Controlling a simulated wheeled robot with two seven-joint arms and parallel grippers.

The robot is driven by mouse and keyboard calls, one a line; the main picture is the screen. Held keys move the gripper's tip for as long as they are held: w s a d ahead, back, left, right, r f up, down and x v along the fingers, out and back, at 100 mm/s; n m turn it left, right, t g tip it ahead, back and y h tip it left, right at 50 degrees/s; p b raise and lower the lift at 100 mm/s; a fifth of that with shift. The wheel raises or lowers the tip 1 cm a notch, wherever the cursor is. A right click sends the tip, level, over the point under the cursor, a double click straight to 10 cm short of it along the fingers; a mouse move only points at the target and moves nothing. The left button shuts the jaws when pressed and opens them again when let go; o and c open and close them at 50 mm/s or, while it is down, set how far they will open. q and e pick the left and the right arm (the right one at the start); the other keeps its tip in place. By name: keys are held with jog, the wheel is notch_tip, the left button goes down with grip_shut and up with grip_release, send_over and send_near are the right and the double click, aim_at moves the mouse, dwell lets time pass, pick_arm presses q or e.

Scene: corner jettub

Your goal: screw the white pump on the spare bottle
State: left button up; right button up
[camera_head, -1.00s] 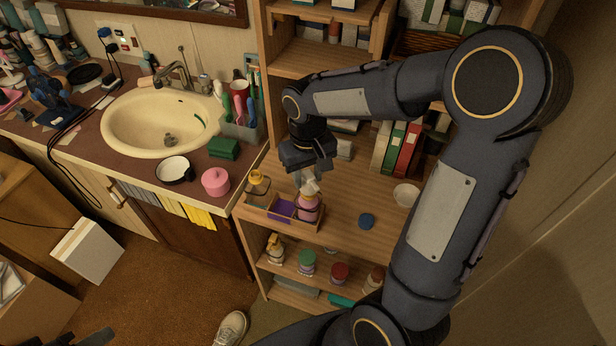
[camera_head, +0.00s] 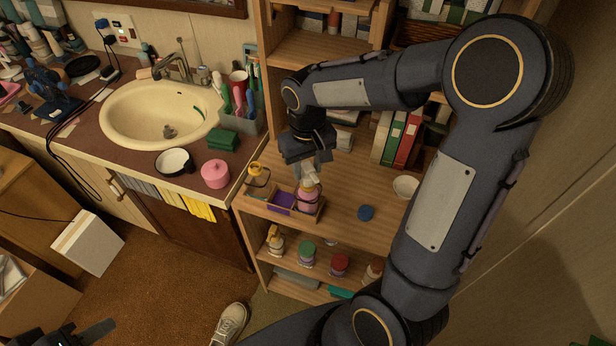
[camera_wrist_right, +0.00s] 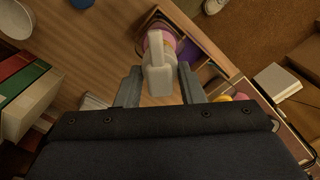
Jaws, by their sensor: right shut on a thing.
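A white pump (camera_head: 309,174) sits at the top of a pink bottle (camera_head: 307,201) in the right end of a small wooden tray (camera_head: 294,217) on the shelf. I cannot tell whether the pump is fully seated. My right gripper (camera_head: 317,172) comes down from above and is shut on the pump. In the right wrist view the pump (camera_wrist_right: 157,68) is between the two fingers, with pink below it. A clear bottle with a yellow top (camera_head: 257,177) stands at the tray's left end. My left gripper (camera_head: 75,337) shows only partly at the bottom left, far from the shelf.
A purple item (camera_head: 285,201) lies in the tray's middle. A blue lid (camera_head: 366,212) and a white bowl (camera_head: 405,187) are to the right. Several bottles and jars stand on the shelf below. A pink jar (camera_head: 215,174) is on the sink counter. My right arm spans the shelf's right side.

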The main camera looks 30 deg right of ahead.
jog(key=shift+f, duration=0.1)
dwell(0.7)
jog(key=shift+m, duration=0.3)
jog(key=m, duration=0.3)
jog(key=shift+f+b, duration=0.1)
jog(key=shift+b, duration=0.3)
jog(key=shift+d+m, duration=0.1)
jog(key=shift+m, duration=1.1)
jog(key=m, duration=0.6)
jog(key=shift+s, duration=0.1)
